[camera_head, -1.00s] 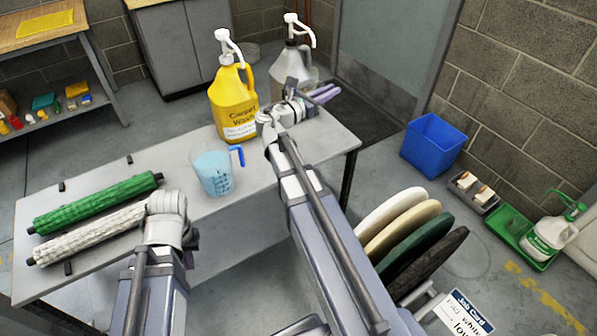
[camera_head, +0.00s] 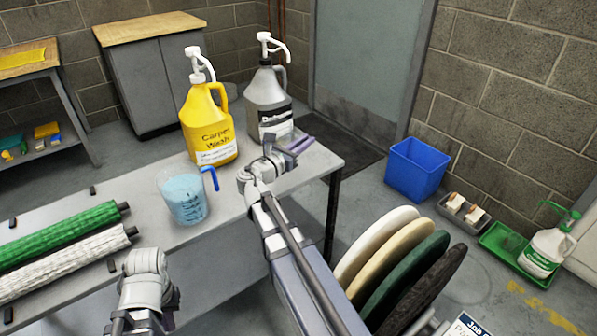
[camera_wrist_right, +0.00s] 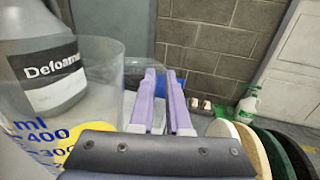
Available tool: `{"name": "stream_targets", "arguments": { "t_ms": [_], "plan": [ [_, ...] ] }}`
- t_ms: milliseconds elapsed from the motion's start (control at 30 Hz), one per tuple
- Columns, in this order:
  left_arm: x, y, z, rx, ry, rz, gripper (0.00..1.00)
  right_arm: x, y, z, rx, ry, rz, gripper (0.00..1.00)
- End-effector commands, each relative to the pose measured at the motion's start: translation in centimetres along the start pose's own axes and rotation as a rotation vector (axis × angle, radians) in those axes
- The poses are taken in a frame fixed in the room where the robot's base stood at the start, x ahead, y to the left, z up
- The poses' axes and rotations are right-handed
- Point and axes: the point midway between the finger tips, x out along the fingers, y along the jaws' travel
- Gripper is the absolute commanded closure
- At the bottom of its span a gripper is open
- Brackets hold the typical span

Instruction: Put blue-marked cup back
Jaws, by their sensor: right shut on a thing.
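A see-through cup with blue markings and a blue handle (camera_head: 187,200) stands upright on the grey table (camera_head: 225,232), in front of the yellow jug. My right gripper (camera_head: 303,144) is to its right, above the table's right end. Its purple fingers (camera_wrist_right: 160,76) are close together. In the right wrist view a clear cup with blue "ml" figures (camera_wrist_right: 30,148) fills the left. Another clear rim shows behind the fingertips, and what they grip is hard to make out. My left gripper (camera_head: 150,300) is at the lower left; its fingers are not clear.
A yellow Carpet Wash jug (camera_head: 208,128) and a grey Defoamer jug (camera_head: 266,105) with white pumps stand on the table. Green (camera_head: 65,234) and white (camera_head: 70,260) rollers lie at left. Round pads (camera_head: 405,265) stand upright at right. A blue bin (camera_head: 415,170) is on the floor.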

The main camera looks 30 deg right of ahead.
Motion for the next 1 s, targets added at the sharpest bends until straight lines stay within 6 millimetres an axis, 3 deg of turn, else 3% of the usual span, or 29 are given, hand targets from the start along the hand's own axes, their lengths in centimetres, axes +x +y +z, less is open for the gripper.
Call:
{"name": "stream_targets", "arguments": {
  "t_ms": [33,200,467,800,1000],
  "plan": [
    [1.7,0.2,-0.1,0.001,0.000,0.000,1.00,0.0,0.0,-1.7,0.000,0.000,0.000,1.00],
    [3.9,0.5,-0.3,0.007,0.002,0.004,1.00,0.0,0.0,-3.9,0.000,0.000,0.000,1.00],
    [4.2,0.6,-0.3,0.008,0.003,0.005,1.00,0.0,0.0,-4.2,0.000,0.000,0.000,1.00],
    [7.8,1.0,-0.6,0.013,0.005,0.008,1.00,0.0,0.0,-7.9,0.000,0.000,0.000,1.00],
    [7.6,1.0,-0.6,0.013,0.005,0.009,1.00,0.0,0.0,-7.6,0.000,0.000,0.000,1.00]
  ]
}}
